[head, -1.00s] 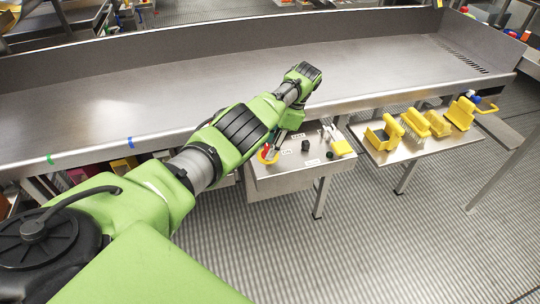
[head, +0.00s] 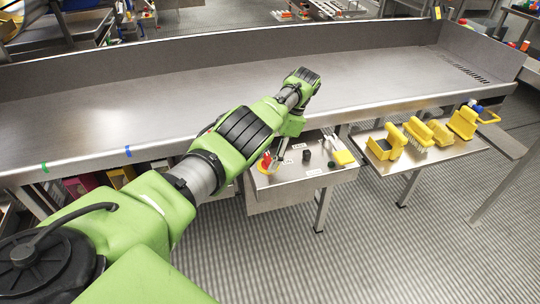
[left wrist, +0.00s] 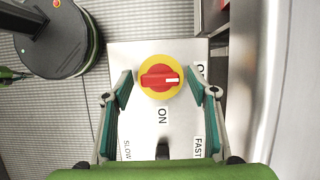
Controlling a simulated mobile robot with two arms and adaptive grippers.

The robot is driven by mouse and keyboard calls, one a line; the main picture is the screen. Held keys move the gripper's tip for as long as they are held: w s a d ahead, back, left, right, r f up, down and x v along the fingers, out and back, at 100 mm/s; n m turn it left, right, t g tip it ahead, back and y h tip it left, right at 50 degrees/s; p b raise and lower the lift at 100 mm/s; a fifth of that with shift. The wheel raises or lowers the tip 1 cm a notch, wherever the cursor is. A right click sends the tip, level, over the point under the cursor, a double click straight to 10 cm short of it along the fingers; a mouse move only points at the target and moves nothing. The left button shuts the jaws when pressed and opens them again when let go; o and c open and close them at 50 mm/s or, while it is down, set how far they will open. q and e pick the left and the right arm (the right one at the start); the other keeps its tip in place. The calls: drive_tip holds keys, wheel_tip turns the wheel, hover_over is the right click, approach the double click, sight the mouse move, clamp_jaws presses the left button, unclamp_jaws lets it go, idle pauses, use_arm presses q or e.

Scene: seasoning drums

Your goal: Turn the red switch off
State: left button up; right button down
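The red switch (left wrist: 153,77) is a red knob on a round yellow plate, set on a metal panel. In the left wrist view its handle lies sideways, with a white mark at its right end. An "ON" label sits below it; another label at its upper right is partly hidden. My left gripper (left wrist: 166,88) is open, its fingers on either side of the switch and apart from it. In the head view the red switch (head: 266,161) shows beside my left gripper (head: 276,158), partly covered by it. My right gripper is not in view.
The control box (head: 290,192) also carries a black knob (head: 306,155) and a yellow-ended item (head: 343,157). A long metal trough (head: 200,85) runs behind it. Floor in front is clear.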

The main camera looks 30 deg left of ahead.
sight(270, 157)
use_arm(q)
drive_tip(key=shift+r, duration=0.15)
wheel_tip(270, 157, up, 8)
drive_tip(key=shift+f, duration=0.15)
drive_tip(key=shift+w+r, duration=0.15)
drive_tip(key=shift+r, duration=0.85)
idle(0.4)
